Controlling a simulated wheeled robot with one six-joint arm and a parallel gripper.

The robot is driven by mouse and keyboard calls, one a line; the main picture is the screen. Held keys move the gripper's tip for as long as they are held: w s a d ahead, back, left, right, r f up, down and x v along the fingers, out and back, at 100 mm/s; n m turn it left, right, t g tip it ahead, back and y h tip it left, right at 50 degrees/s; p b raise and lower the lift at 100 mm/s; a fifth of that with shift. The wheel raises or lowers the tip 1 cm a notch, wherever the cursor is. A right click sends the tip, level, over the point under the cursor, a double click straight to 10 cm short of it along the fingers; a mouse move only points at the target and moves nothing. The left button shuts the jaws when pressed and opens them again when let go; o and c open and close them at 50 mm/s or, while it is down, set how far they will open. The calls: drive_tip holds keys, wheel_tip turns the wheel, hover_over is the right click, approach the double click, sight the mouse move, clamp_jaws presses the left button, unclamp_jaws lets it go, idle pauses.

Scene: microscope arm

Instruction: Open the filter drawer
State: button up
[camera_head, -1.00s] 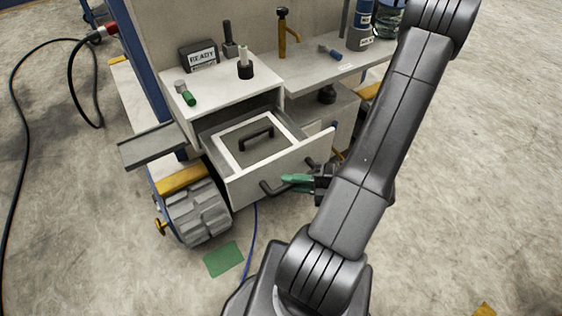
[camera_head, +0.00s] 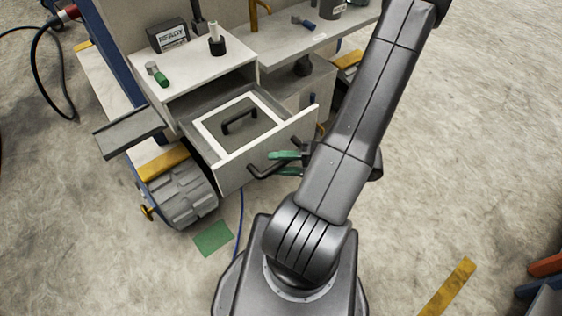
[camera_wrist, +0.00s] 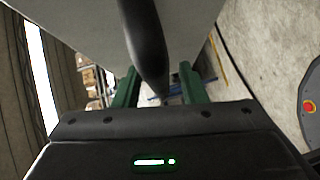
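The filter drawer (camera_head: 232,171) is pulled out from the white cabinet. Inside it lies a white-framed grey panel (camera_head: 207,127) with a small black handle on top. The drawer's black bar handle (camera_head: 257,174) sticks out from its front. My gripper (camera_head: 285,163) is at this handle, its two green fingers apart. In the wrist view, the black handle (camera_wrist: 147,45) passes between the green fingers (camera_wrist: 158,88), with gaps visible at the sides. My arm covers part of the gripper in the head view.
The cabinet top (camera_head: 205,70) bears a READY box (camera_head: 168,36), a green-capped piece and a black-based post. A grey side shelf (camera_head: 128,132) juts out at left. Open floor lies at right.

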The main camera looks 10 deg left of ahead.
drive_tip(key=shift+d, duration=0.1)
drive_tip(key=w+d+r+p, duration=0.1)
drive_tip(key=d, duration=1.2)
drive_tip(key=shift+d+r+p, duration=0.2)
drive_tip(key=shift+r+p, duration=0.2)
drive_tip(key=shift+w+a, duration=0.1)
drive_tip(key=a, duration=0.4)
drive_tip(key=a+f+b, duration=0.1)
drive_tip(key=a, duration=0.3)
drive_tip(key=s+a, duration=0.1)
drive_tip(key=a, duration=0.3)
drive_tip(key=shift+s+a+f+b, duration=0.1)
drive_tip(key=shift+a+f+b, duration=0.1)
drive_tip(key=shift+f+b, duration=0.2)
drive_tip(key=shift+a, duration=0.65)
